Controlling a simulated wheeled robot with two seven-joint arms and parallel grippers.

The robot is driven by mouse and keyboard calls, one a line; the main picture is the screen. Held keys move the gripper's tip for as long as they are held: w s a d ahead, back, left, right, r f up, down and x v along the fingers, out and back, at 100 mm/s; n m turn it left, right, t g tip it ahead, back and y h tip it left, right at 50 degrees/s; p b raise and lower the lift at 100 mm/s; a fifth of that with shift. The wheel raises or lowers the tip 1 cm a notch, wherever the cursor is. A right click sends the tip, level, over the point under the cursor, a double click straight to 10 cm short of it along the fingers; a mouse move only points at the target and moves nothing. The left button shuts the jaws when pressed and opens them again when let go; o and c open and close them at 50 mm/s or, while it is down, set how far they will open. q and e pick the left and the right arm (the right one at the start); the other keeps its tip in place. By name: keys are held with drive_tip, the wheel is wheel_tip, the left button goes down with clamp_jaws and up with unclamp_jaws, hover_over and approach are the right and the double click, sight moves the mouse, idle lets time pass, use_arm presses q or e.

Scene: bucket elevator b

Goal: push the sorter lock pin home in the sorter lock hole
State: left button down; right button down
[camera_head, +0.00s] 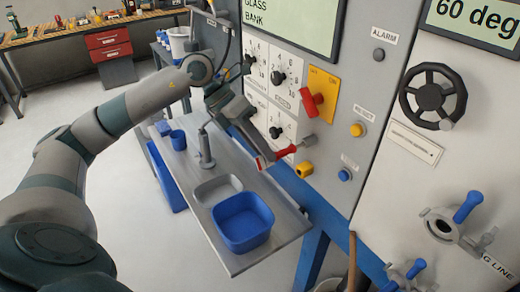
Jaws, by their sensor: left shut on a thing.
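My left gripper (268,156) comes in from the left and is shut on a red handle, which I take to be the sorter lock pin (286,152). The pin points right, toward the grey panel. A short grey piece (307,141) shows at its right end, at the panel face. I cannot tell whether this is the pin's shaft or the collar of the sorter lock hole. The hole's opening is not visible, and how deep the pin sits cannot be told. My right gripper is not in view.
A yellow fitting (305,170) sits just below the pin. A red switch on a yellow plate (313,101) is above it. A metal shelf (232,262) below carries a blue bin (243,222). A black handwheel (432,96) is at right.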

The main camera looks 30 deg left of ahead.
use_arm(q)
drive_tip(key=shift+w+d+p, duration=0.2)
drive_tip(key=shift+w+d, duration=0.1)
drive_tip(key=shift+w, duration=0.4)
drive_tip(key=shift+w+d+p, duration=0.2)
drive_tip(key=shift+w+d, duration=0.1)
drive_tip(key=shift+w, duration=0.35)
drive_tip(key=c, duration=1.8)
unclamp_jaws()
drive_tip(key=shift+o, duration=1.2)
drive_tip(key=shift+w+d, duration=0.1)
drive_tip(key=shift+w, duration=0.05)
drive_tip(key=b+v, duration=0.4)
drive_tip(key=v, duration=1.3)
drive_tip(key=shift+a+b, duration=0.2)
drive_tip(key=shift+b, duration=0.2)
drive_tip(key=shift+r, duration=0.1)
